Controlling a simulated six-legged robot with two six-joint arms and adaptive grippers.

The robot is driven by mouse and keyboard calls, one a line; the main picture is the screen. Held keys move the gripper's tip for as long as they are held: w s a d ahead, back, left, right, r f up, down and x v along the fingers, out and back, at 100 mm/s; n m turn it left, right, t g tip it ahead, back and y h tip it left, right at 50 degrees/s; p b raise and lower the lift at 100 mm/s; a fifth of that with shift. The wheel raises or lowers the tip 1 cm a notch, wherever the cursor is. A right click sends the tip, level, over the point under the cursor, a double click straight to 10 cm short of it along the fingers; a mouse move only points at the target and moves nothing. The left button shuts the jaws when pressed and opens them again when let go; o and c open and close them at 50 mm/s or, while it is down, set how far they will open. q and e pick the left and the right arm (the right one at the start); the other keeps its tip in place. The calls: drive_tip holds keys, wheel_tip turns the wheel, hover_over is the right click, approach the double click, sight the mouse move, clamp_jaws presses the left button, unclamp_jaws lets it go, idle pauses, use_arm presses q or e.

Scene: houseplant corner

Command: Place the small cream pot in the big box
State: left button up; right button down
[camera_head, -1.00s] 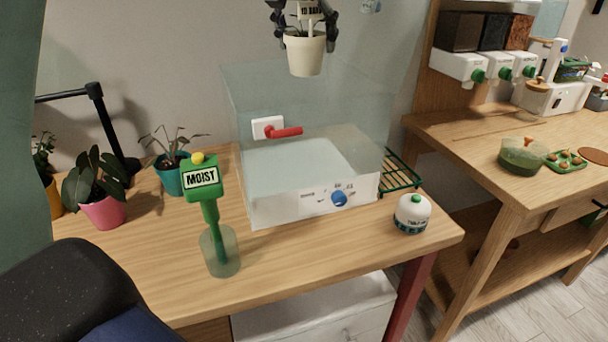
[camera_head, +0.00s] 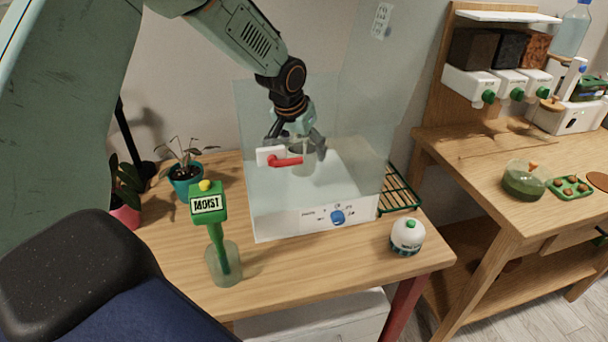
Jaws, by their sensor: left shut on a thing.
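My left arm comes down from the upper left into the box from above. My left gripper (camera_head: 297,143) is inside, seen through the clear front wall, pointing down and shut on the small cream pot (camera_head: 303,162). The pot looks upright and low in the box, partly hidden by the fingers and the red handle. I cannot tell whether it touches the box floor. My right gripper is out of view.
A teal pot (camera_head: 185,180) with a plant is at left. A small white canister (camera_head: 407,236) and a green rack (camera_head: 398,190) are at right.

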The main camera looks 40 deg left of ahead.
use_arm(q)
drive_tip(key=x, duration=0.3)
drive_tip(key=shift+d, duration=0.2)
drive_tip(key=shift+f, duration=0.35)
drive_tip(key=shift+s+a+f, duration=0.1)
drive_tip(key=shift+s+f, duration=0.2)
drive_tip(key=shift+f, duration=0.3)
drive_tip(key=shift+s+a+f, duration=0.15)
drive_tip(key=shift+s+f, duration=0.15)
drive_tip(key=shift+f, duration=0.3)
drive_tip(key=shift+w+d+f, duration=0.1)
drive_tip(key=shift+f, duration=0.2)
drive_tip(key=shift+w+d+f, duration=0.1)
drive_tip(key=shift+w+f, duration=0.1)
drive_tip(key=shift+w, duration=0.25)
drive_tip(key=o, duration=1.3)
drive_tip(key=shift+s+r, duration=0.2)
drive_tip(key=shift+s, duration=0.3)
drive_tip(key=shift+w+f, duration=0.15)
drive_tip(key=shift+w, duration=0.2)
drive_tip(key=v, duration=0.6)
drive_tip(key=shift+s, duration=0.2)
drive_tip(key=shift+s+r, duration=0.1)
drive_tip(key=shift+r, duration=0.6)
drive_tip(key=shift+s, duration=0.2)
